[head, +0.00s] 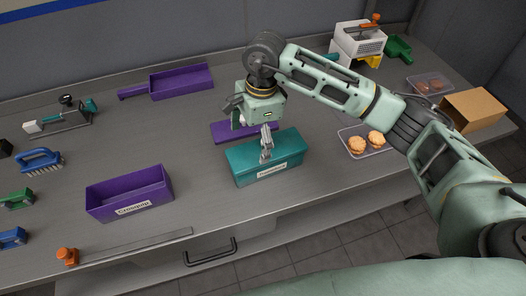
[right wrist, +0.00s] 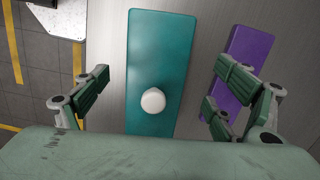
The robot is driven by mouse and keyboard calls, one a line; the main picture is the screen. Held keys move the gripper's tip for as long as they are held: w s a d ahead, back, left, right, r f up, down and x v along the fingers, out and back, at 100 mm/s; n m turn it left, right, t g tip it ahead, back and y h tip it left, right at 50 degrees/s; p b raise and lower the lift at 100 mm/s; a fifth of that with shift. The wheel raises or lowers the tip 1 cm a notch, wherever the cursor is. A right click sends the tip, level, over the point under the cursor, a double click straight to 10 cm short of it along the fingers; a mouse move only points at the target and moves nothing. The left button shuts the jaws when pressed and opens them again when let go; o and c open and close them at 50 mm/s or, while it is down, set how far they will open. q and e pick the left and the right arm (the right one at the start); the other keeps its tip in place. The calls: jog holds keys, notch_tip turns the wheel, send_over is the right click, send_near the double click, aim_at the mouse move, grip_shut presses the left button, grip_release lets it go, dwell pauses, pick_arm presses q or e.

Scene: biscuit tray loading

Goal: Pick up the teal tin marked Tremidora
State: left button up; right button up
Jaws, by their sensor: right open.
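The teal tin (head: 254,177) marked Tremidora stands near the front edge of the grey worktop in the head view, its lid on. My right gripper (head: 254,138) is over it, and one finger hides part of the lid. In the right wrist view the teal lid (right wrist: 160,60) with its round white knob (right wrist: 153,100) lies between the two spread fingers of my right gripper (right wrist: 158,98). The fingers are open and hold nothing. My left gripper is not in view.
A purple tin (head: 120,194) with a label stands open to the left. A purple lid (head: 230,131) lies just behind the teal tin. A clear tray of biscuits (head: 347,134) sits to its right.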

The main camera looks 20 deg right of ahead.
jog(key=shift+w+d+r+h, duration=0.15)
jog(key=shift+w+d+h, duration=0.1)
jog(key=shift+d, duration=0.4)
jog(key=shift+w+d+r+h, duration=0.15)
jog(key=shift+w+d+h, duration=0.1)
jog(key=shift+d, duration=0.7)
jog(key=f+p, duration=0.1)
jog(key=f, duration=0.1)
jog(key=f+p, duration=0.1)
jog(key=f, duration=0.1)
jog(key=s+f+p, duration=0.1)
jog(key=f, duration=0.2)
jog(key=shift+f, duration=0.2)
jog(key=c, duration=1.4)
jog(key=shift+o, duration=0.2)
jog(key=shift+w, duration=0.1)
